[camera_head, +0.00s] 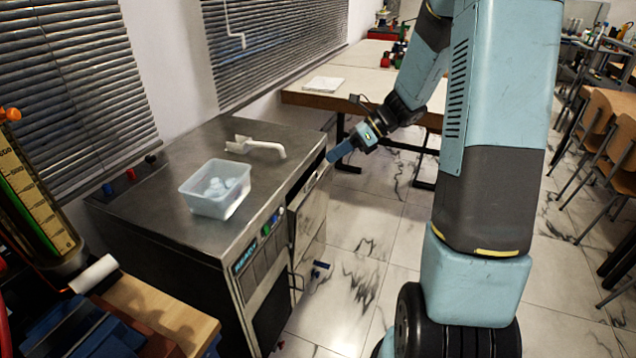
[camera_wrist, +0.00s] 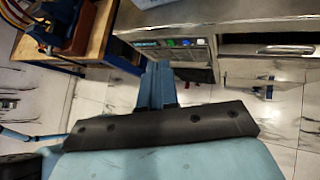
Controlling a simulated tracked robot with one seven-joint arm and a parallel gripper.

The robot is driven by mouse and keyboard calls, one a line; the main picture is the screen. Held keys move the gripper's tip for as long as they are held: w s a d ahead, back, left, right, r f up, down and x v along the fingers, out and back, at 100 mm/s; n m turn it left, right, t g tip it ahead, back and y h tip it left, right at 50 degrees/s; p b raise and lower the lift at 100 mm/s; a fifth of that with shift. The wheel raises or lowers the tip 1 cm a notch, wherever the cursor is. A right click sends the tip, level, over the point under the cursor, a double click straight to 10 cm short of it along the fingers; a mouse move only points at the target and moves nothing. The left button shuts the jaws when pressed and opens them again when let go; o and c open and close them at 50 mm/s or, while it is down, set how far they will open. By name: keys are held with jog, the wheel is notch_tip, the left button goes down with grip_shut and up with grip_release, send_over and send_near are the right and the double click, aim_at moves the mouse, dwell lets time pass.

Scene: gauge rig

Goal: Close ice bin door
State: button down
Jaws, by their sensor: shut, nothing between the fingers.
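The ice bin door (camera_head: 310,212) is a steel panel on the right part of the metal cabinet's front (camera_head: 180,240). A dark gap shows between its upper edge and the worktop, so it looks tilted partly open; the exact angle is hard to tell. In the wrist view a steel panel with a bar handle (camera_wrist: 285,49) lies at the upper right. My gripper (camera_head: 334,155) is shut and empty, near the door's upper far end; I cannot tell whether it touches. Its blue fingers also show in the wrist view (camera_wrist: 157,84), below the button panel.
A clear plastic tub (camera_head: 215,190) and a white tap-like piece (camera_head: 255,148) sit on the worktop. Coloured buttons (camera_head: 268,228) are left of the door. A wooden bench (camera_head: 150,318) is at the lower left. A table (camera_head: 330,98) stands behind. Marble floor before the cabinet is mostly free.

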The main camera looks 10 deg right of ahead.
aim_at(319, 181)
jog(key=w+d+f+m+t+y, duration=0.1)
jog(key=w+d+f+m+t, duration=0.45)
jog(key=f+m, duration=0.5)
jog(key=w+d+f+m+t+y, duration=0.2)
jog(key=w+d+f+m+t, duration=0.4)
jog(key=f+m, duration=0.5)
jog(key=w+a, duration=0.3)
jog(key=w+a+f+n+g, duration=0.1)
jog(key=w+a, duration=0.2)
jog(key=a, duration=0.1)
jog(key=w+a+f+g, duration=0.1)
jog(key=w+a, duration=0.1)
jog(key=a, duration=0.2)
jog(key=shift+w+a+n, duration=0.1)
jog(key=shift+w+n, duration=0.15)
jog(key=shift+w, duration=0.15)
jog(key=shift+w+r, duration=0.1)
